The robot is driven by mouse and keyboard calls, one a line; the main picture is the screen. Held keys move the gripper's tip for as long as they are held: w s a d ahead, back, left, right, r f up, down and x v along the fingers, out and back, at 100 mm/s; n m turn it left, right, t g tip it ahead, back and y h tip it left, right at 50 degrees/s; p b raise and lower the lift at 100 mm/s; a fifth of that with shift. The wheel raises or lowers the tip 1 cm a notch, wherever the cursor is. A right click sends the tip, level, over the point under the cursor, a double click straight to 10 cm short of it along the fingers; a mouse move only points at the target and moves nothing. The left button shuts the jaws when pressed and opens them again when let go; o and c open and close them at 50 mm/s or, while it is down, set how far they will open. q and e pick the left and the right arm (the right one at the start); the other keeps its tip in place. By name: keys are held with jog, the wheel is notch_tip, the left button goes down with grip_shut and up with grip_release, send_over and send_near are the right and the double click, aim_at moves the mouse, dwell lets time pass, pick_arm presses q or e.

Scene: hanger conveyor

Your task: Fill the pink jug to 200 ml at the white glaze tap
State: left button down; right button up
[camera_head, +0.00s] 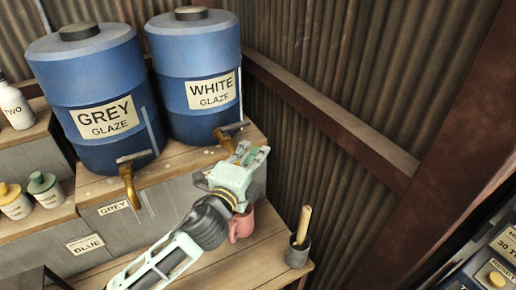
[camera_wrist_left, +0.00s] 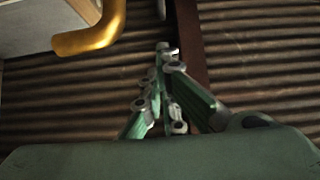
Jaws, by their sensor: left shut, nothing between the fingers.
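The blue white glaze barrel (camera_head: 185,72), labelled WHITE GLAZE, stands on the upper shelf. Its brass tap (camera_head: 225,140) sticks out at the front, and a brass spout (camera_wrist_left: 97,38) shows at the upper left in the left wrist view. The pink jug (camera_head: 242,226) stands on the lower wooden bench, partly hidden by my left gripper and wrist. My left gripper (camera_head: 257,151) is beside the white glaze tap and above the jug. Its fingers (camera_wrist_left: 166,52) are closed together with nothing between them. The jug's inside and any liquid are hidden. My right gripper is out of view.
The grey glaze barrel (camera_head: 90,98) with its own brass tap (camera_head: 128,185) stands to the left. A dark cup with a wooden handle (camera_head: 299,252) stands right of the jug. Small bottles (camera_head: 44,189) line the left shelves. A corrugated wall (camera_head: 315,150) closes the back.

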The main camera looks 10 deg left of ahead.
aim_at(235, 129)
pick_arm(q)
jog(key=s+y+p, duration=0.1)
jog(key=s+p, duration=0.1)
jog(key=s, duration=0.5)
jog(key=w+a+p, duration=0.2)
jog(key=w+p, duration=0.1)
jog(key=w, duration=1)
jog(key=shift+r+n+p, duration=0.2)
jog(key=shift+n+p, duration=0.1)
jog(key=shift+n, duration=0.1)
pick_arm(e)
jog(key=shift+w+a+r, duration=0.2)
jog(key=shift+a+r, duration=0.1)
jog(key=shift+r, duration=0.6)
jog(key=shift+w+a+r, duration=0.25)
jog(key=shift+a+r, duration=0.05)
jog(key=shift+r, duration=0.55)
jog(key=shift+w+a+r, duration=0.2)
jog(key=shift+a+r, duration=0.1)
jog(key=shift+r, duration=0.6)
